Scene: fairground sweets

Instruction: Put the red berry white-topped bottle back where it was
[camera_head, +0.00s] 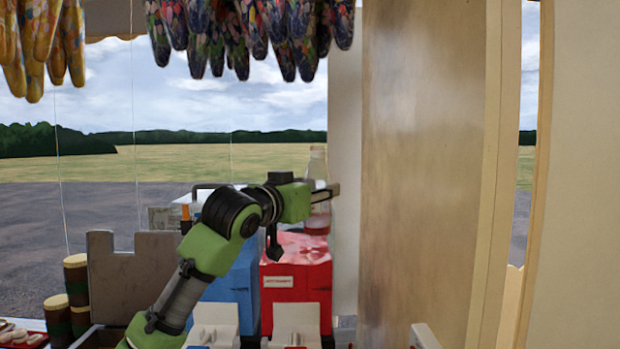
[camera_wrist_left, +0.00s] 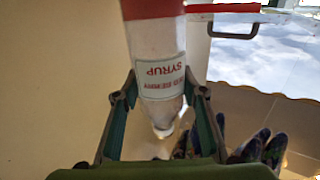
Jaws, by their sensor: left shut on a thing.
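The red berry bottle (camera_head: 316,165) is clear, with a pale top and red syrup low inside. It is upright above the back of the red machine (camera_head: 297,285) in the head view. I cannot tell whether its base touches anything. My left gripper (camera_head: 326,192) is shut on its middle and hides part of it. In the left wrist view the bottle (camera_wrist_left: 160,50) appears upside down between the two fingers, its SYRUP label readable and its pale top pointing down the picture. My right gripper is not in view.
A blue machine (camera_head: 238,280) stands left of the red one, partly behind my left arm. A wall panel (camera_head: 430,170) rises close to the right of the bottle. Colourful wrapped bags (camera_head: 250,35) hang overhead. Stacked dark tubs (camera_head: 76,280) stand at the far left.

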